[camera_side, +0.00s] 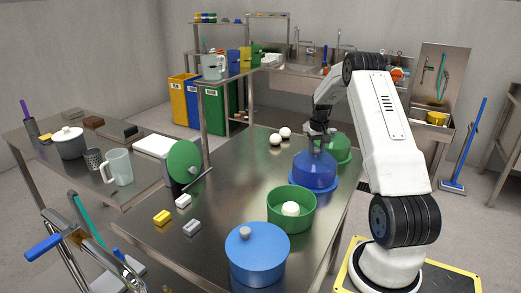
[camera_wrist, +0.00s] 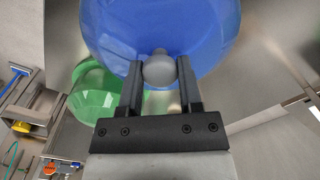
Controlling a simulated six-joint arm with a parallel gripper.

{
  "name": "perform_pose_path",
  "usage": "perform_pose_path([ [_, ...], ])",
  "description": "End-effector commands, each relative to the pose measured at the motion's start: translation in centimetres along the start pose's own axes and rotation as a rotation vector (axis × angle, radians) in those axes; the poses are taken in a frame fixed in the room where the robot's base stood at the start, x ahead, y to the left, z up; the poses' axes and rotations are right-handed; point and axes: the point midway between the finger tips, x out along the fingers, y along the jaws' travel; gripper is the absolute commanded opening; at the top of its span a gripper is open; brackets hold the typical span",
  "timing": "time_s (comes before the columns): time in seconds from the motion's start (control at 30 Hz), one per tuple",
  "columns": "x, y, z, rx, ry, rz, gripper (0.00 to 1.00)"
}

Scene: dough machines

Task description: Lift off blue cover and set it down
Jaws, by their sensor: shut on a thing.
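The dark blue domed cover (camera_side: 315,171) is near the right edge of the steel table in the side view. In the wrist view the blue cover (camera_wrist: 160,30) fills the top middle, with its grey knob (camera_wrist: 159,70) between my fingers. My gripper (camera_side: 318,142) is above the cover, pointing down. In the wrist view my gripper (camera_wrist: 160,82) is shut on the knob. The cover looks level; I cannot tell whether its rim touches what is under it. A lighter blue round vessel (camera_side: 257,258) with a grey knob on top stands at the table's front.
A green bowl (camera_side: 272,212) holding a white ball stands between the two blue things. A green domed piece (camera_side: 342,146) sits close behind the dark blue cover. White balls (camera_side: 280,137) lie farther back. Small yellow and grey blocks (camera_side: 162,217) lie at left. The table's middle is clear.

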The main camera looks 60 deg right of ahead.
Motion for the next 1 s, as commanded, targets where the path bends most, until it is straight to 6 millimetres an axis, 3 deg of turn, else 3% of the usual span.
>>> perform_pose_path([
  [1.0, -4.4, 0.0, -0.1, 0.0, 0.004, 0.001, 0.0],
])
